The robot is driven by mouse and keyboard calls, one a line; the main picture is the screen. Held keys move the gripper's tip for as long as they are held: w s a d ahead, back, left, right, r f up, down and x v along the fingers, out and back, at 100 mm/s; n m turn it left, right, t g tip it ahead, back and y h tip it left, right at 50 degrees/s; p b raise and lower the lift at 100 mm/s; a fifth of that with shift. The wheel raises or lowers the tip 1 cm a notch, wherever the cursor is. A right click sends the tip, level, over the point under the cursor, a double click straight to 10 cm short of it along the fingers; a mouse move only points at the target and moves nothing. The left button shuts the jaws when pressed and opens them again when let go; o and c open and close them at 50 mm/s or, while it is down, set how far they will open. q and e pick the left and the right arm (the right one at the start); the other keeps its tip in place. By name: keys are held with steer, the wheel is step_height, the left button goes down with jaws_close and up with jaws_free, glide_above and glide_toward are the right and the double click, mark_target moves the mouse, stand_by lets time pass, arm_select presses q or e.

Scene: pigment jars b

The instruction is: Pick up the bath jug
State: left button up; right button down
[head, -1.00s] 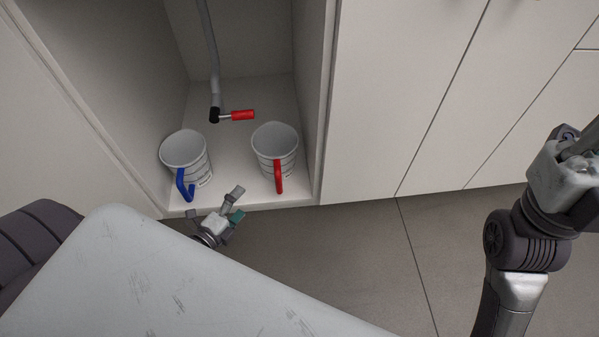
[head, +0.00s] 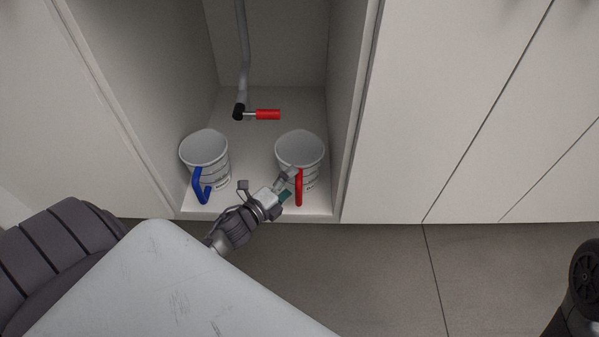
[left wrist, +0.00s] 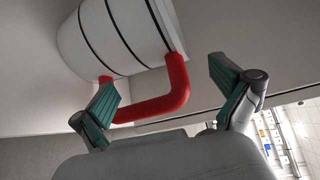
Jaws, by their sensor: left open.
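Two white jugs with dark bands stand in the open cabinet. One jug (head: 205,149) has a blue handle (head: 200,187) and is at the left. The other jug (head: 299,150) has a red handle (head: 299,186) and is at the right; the frames do not show which is called the bath jug. My left gripper (head: 283,188) is open at the red handle, on its left side in the head view. In the left wrist view the red handle (left wrist: 163,106) shows between the two open fingers, not gripped, with the jug body (left wrist: 110,35) behind it. My right gripper is out of view.
A grey pipe (head: 242,60) with a red lever (head: 267,114) comes down behind the jugs. The cabinet's side wall (head: 352,130) is close to the right of the red-handled jug. The floor (head: 390,275) in front is clear.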

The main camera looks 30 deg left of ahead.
arm_select(q)
steer(key=w, duration=0.1)
steer(key=w+b, duration=0.1)
steer(key=w, duration=0.1)
steer(key=shift+w+d+f, duration=0.1)
steer(key=shift+d, duration=0.1)
steer(key=shift+c, duration=0.3)
